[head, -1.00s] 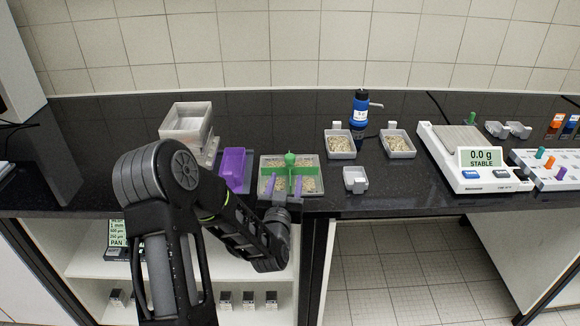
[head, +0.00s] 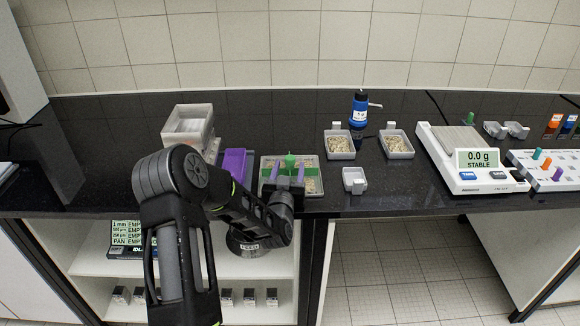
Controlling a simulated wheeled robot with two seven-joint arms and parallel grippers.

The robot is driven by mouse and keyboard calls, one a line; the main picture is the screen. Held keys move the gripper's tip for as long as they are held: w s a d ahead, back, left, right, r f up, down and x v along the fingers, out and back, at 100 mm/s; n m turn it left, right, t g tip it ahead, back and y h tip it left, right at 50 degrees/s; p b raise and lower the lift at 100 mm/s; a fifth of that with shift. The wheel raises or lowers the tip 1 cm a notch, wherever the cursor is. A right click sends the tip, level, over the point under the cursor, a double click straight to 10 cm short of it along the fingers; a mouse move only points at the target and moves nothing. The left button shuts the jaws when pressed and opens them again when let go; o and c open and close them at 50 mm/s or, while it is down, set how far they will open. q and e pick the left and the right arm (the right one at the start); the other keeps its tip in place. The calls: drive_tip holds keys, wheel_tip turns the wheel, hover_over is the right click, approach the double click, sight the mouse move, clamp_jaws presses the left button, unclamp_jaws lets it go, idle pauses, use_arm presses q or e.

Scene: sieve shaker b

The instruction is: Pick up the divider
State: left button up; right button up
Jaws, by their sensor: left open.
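The divider is a green cross-shaped insert with a raised knob (head: 290,160). It sits in a grey tray (head: 318,160) of pale grains on the counter, left of centre in the head view. My left gripper (head: 287,172) is over the tray's near half, close in front of the knob, with its purple-tipped fingers apart. The gripper hides the divider's near part. I cannot tell whether a finger touches the divider. My right gripper is not in view.
A purple block (head: 236,165) stands just left of the tray, with stacked sieve trays (head: 188,128) behind it. A dark counter edge runs in front.

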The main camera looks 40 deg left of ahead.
use_arm(q)
drive_tip(key=shift+c, duration=0.2)
idle(0.3)
clamp_jaws()
idle(0.3)
